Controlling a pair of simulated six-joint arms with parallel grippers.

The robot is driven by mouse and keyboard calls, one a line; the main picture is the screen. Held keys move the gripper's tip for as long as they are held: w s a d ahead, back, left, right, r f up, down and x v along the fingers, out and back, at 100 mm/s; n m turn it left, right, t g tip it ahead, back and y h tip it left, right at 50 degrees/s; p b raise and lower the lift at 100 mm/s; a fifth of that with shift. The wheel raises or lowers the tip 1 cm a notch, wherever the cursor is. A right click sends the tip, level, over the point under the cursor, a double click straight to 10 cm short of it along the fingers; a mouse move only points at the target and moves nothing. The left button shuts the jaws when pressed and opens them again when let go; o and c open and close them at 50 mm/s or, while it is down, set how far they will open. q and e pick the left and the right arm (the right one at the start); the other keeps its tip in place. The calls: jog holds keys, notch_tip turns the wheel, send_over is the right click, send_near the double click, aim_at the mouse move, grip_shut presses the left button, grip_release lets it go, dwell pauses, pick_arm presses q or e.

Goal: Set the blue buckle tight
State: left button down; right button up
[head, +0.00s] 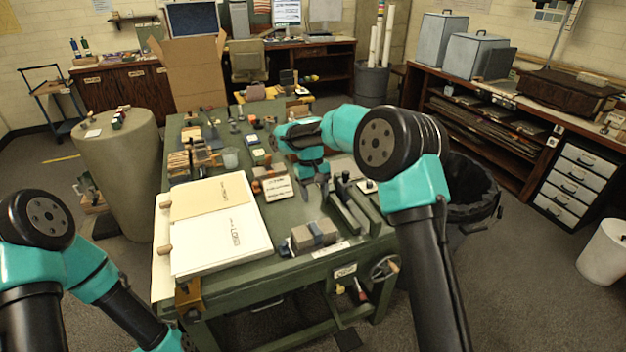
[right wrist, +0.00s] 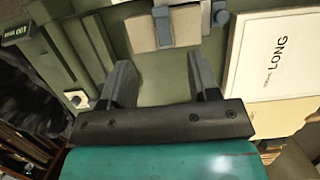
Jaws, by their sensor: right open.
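The blue buckle (head: 319,231) sits on a strap around a grey-tan block (head: 301,237) near the front edge of the green bench. In the right wrist view, the blue-grey buckle (right wrist: 162,24) lies on the block (right wrist: 188,24), ahead of the fingertips. My right gripper (head: 314,193) is above the bench, behind the block and apart from it. In the right wrist view the right gripper (right wrist: 162,65) is open and empty, with bare bench between its fingers. How tight the strap is cannot be told. My left arm enters at lower left; its gripper is out of frame.
A white board marked LONG (head: 222,247) lies left of the block. Dark rails (head: 349,210) stand to its right. A small label card (head: 277,188) and a cup (head: 230,157) are behind. A crank wheel (head: 384,268) is on the bench's front right.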

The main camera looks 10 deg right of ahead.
jog(key=shift+v, duration=2.1)
